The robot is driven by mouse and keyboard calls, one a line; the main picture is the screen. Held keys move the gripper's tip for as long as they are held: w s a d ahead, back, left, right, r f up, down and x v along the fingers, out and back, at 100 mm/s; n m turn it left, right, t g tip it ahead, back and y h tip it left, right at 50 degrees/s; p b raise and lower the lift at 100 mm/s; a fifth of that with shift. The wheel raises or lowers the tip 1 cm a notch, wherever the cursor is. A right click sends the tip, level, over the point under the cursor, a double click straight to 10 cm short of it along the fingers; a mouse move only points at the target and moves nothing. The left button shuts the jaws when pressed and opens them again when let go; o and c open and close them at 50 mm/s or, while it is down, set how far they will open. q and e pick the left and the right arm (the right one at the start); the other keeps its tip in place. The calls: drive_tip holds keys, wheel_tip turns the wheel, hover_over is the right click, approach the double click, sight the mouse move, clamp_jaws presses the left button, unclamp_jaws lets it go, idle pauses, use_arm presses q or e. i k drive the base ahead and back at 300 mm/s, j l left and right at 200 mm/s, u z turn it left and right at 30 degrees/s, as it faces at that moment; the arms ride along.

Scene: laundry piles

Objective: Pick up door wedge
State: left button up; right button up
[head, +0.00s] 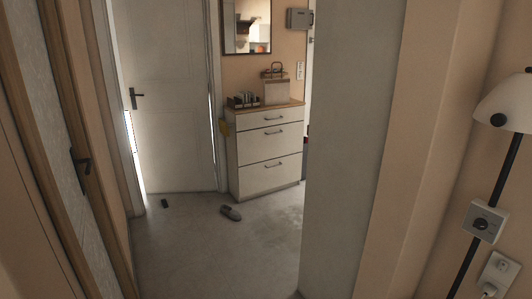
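A small dark object (165,204) lies on the floor near the foot of the white door; it may be the door wedge, but it is too small to tell. A larger grey object (231,212), shaped like a slipper or wedge, lies on the floor in front of the dresser. Neither of my grippers is in view.
A white door (165,90) with a dark handle stands at the back. A white dresser (268,148) with drawers is right of it. A pale door or panel (350,150) blocks the right side. A lamp (507,104) stands far right. The grey floor (205,260) is mostly clear.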

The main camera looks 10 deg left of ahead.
sight(165, 204)
drive_tip(key=i+j+u, duration=0.1)
drive_tip(key=i+u, duration=0.2)
drive_tip(key=i, duration=0.2)
drive_tip(key=i+u, duration=0.25)
drive_tip(key=i, duration=0.25)
drive_tip(key=i+l+u, duration=0.3)
drive_tip(key=i, duration=0.2)
drive_tip(key=i+l+u, duration=0.1)
drive_tip(key=i+u, duration=0.15)
drive_tip(key=i, duration=0.25)
drive_tip(key=i+u, duration=0.15)
drive_tip(key=i, duration=2)
